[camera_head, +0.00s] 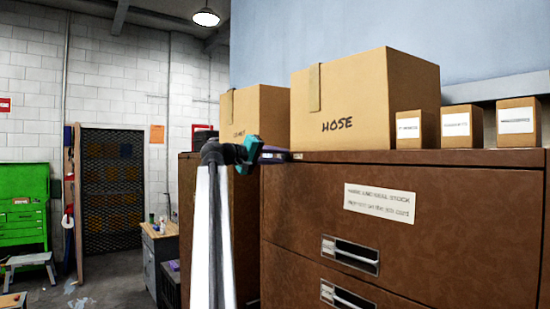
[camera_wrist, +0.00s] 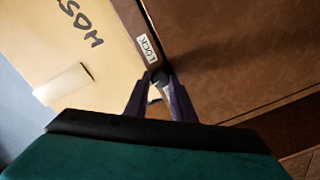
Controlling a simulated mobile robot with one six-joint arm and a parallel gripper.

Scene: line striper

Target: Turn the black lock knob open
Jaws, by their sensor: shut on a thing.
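The black lock knob (camera_wrist: 158,76) sits at the top edge of the brown cabinet (camera_head: 400,245), just below a white label reading LOCK (camera_wrist: 148,50) in the wrist view. My gripper (camera_wrist: 158,88) has its two purple fingers shut on the knob, one on each side. In the head view my gripper (camera_head: 276,154) reaches the upper left corner of the cabinet's front, and the knob is hidden there. The fingers cover much of the knob, so I cannot tell which way it is turned.
A box marked HOSE (camera_head: 340,105) stands on the cabinet top, with several small labelled boxes (camera_head: 457,124) to its right. Another carton (camera_head: 262,115) stands behind on the left. The drawers have metal handles (camera_head: 350,255). Open floor lies to the left.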

